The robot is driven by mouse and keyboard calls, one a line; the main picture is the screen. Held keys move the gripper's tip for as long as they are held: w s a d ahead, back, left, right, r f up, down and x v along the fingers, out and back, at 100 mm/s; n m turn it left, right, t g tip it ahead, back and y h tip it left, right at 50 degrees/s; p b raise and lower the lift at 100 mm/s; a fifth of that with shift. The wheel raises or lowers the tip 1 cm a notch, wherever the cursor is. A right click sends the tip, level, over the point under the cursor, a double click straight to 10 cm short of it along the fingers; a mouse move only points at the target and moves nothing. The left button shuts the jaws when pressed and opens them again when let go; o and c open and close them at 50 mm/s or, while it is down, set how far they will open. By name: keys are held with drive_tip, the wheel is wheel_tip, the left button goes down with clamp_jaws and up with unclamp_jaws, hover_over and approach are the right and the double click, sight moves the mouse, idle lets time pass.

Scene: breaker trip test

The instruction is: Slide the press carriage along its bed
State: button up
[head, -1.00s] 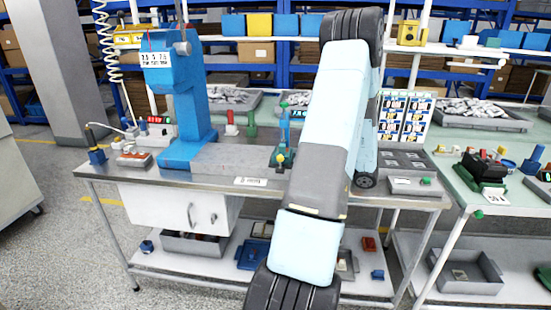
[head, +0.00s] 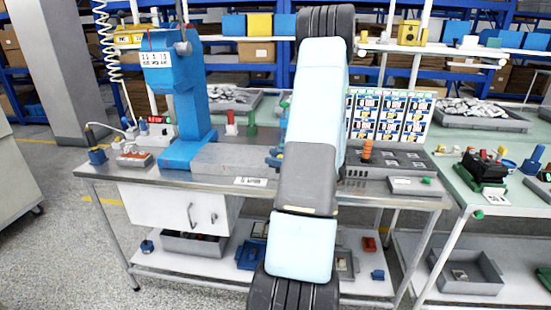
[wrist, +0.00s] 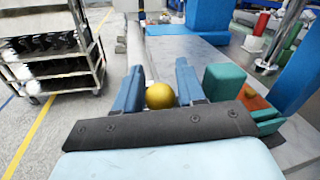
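The blue press (head: 183,90) stands at the left of the grey bed (head: 230,160) on the bench. In the wrist view, a yellow ball knob (wrist: 160,96) sits between the two blue fingers of my gripper (wrist: 160,75). The fingers are about one ball's width apart; I cannot tell whether they touch it. A teal block of the carriage (wrist: 222,82) is just right of the right finger. In the head view, my arm hides most of the carriage; a bit of blue, probably a fingertip, shows at its left edge.
A red-handled part (head: 231,124) and a green one (head: 252,124) stand behind the bed. A grey panel with an orange coil (head: 367,150) is right of my arm. The bed between press and arm looks clear. A wheeled rack (wrist: 50,50) stands on the floor.

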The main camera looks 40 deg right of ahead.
drive_tip(key=shift+c, duration=0.4)
clamp_jaws()
drive_tip(key=shift+w, duration=0.1)
